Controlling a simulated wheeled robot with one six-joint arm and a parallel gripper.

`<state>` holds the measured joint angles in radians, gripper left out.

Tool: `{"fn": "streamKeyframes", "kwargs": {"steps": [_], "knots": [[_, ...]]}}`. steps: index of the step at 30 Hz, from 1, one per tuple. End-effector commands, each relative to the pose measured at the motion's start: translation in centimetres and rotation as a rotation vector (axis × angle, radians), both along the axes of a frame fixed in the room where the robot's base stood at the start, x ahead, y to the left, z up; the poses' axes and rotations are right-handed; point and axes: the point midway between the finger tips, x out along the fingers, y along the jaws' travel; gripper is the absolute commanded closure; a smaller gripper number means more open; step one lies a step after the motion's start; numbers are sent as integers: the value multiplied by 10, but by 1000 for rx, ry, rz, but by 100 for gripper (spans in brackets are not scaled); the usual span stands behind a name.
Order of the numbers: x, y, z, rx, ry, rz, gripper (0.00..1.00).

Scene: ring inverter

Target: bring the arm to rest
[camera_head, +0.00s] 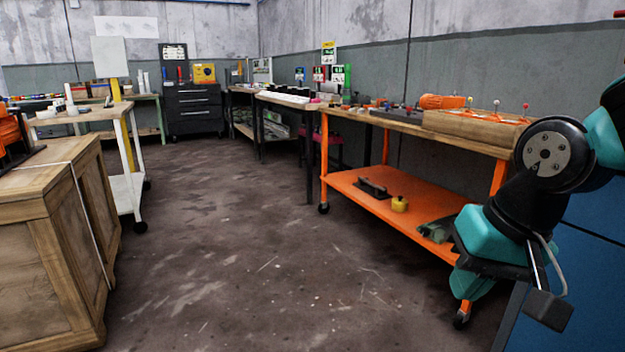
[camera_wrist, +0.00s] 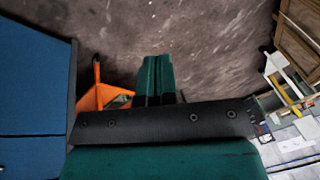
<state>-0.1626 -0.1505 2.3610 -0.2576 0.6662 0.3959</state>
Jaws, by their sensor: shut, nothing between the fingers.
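My arm reaches in from the right edge of the head view, with teal and black links bent downward. My gripper (camera_head: 468,287) hangs low at the right, pointing down in front of the orange cart's near end. In the wrist view its two green fingers (camera_wrist: 156,77) lie side by side, closed together with nothing held. The dark floor shows beyond them.
The orange cart (camera_head: 375,199) with a wooden top stands close to my arm on the right. A wooden crate (camera_head: 25,258) stands at the left, with a white cart (camera_head: 122,193) behind it. The floor (camera_head: 235,260) between them is clear.

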Motion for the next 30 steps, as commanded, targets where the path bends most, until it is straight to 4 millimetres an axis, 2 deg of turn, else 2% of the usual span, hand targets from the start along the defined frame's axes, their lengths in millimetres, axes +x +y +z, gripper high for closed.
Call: {"fn": "streamKeyframes", "kwargs": {"steps": [1,3,7,8,9,17,30], "knots": [[-25,12,-2,6,4,139,100],[-56,26,-5,17,7,328,100],[-113,44,-11,49,2,655,100],[-120,45,-4,54,-1,697,100],[-115,44,15,51,0,680,100],[-113,44,85,50,0,671,100],[-112,44,253,49,0,668,100]]}}
